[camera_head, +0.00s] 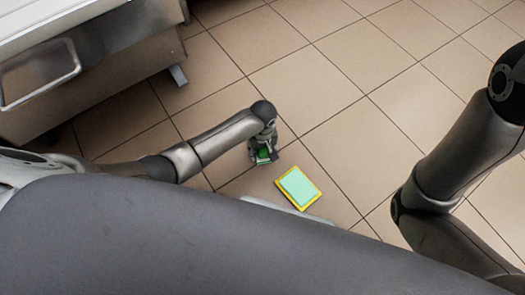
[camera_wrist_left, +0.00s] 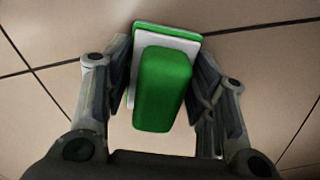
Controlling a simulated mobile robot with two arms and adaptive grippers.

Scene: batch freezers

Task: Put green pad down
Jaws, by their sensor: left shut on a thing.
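My left gripper (camera_head: 263,158) is shut on the green pad (camera_wrist_left: 163,85), as the left wrist view shows. The pad has a green block-shaped handle, a white layer and a green outer layer. The fingers (camera_wrist_left: 164,100) are on both sides of it. In the head view the pad (camera_head: 264,154) shows only as a small green patch, partly hidden by the gripper. The left gripper is to the left of a yellow pad with a light turquoise face (camera_head: 298,186). My right arm shows at the right, but its gripper is out of view.
The tiled floor (camera_head: 345,150) is open around the left gripper and beyond it. A pale edge shows just below the yellow pad, by my dark body.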

